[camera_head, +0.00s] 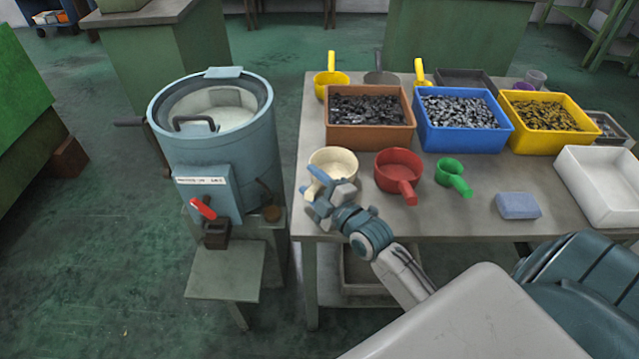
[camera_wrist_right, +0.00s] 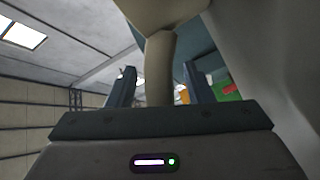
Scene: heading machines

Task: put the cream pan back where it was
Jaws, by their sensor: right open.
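The cream pan (camera_head: 336,158) stands on the grey table near its front left corner, beside the red pan. My right gripper (camera_head: 322,186) is at the pan's near side and hides part of it. In the right wrist view, the cream pan's handle (camera_wrist_right: 160,62) runs down between the two spread fingers of my right gripper (camera_wrist_right: 158,88). The fingers are open, with a gap on each side of the handle. My left gripper is not in view.
The red pan (camera_head: 399,170), a green scoop (camera_head: 453,176) and a blue block (camera_head: 518,206) lie to the right. Brown (camera_head: 369,137), blue (camera_head: 464,139) and yellow (camera_head: 550,143) bins of metal parts stand behind. A blue-grey drum machine (camera_head: 222,150) stands left of the table.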

